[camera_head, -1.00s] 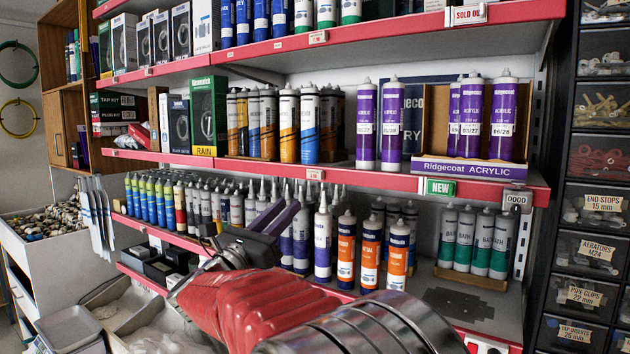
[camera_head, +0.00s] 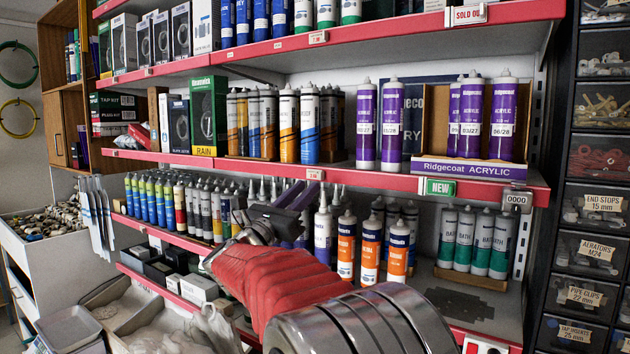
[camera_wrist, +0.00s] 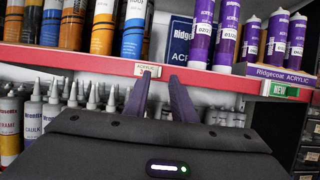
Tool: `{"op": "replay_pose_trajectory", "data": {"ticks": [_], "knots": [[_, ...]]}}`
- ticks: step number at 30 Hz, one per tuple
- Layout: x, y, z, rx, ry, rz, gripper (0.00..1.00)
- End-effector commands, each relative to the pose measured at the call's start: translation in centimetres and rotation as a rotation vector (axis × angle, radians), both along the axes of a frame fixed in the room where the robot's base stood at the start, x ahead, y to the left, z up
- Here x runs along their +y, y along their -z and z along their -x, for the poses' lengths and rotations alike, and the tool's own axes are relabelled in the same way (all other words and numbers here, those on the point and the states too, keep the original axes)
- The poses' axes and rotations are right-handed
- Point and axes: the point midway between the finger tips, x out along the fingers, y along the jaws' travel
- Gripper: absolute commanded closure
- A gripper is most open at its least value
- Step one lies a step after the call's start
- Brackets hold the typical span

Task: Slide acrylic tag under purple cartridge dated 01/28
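The acrylic tag (camera_head: 314,174) is a small white label on the red front edge of the middle shelf. It also shows in the wrist view (camera_wrist: 148,69), reading ACRYLIC. The purple cartridge dated 01/28 (camera_head: 390,128) stands upright on that shelf, right of the tag; its date shows in the wrist view (camera_wrist: 225,44). My gripper (camera_head: 304,188) is below and just left of the tag in the head view.
Another purple cartridge (camera_head: 365,127) stands left of the dated one. A Ridgecoat Acrylic tray (camera_head: 466,171) with several purple cartridges is to the right. A green NEW tag (camera_head: 440,187) is on the shelf edge. White-nozzled cartridges (camera_head: 323,235) crowd the shelf below, close to my gripper.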

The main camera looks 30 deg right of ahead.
Motion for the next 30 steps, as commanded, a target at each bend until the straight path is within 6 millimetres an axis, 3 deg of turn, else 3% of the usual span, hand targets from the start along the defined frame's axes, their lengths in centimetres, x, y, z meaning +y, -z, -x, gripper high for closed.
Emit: {"op": "replay_pose_trajectory", "data": {"ticks": [6, 12, 23, 30], "knots": [[-2.9, -1.3, -1.2, -0.001, 0.002, 0.001, 0.77], [-4.5, -2.0, -1.9, 0.000, 0.000, 0.000, 0.77], [-4.9, -2.2, -2.1, 0.000, 0.000, 0.000, 0.77], [-4.8, -2.2, -2.1, -0.001, 0.000, 0.000, 0.93]]}}
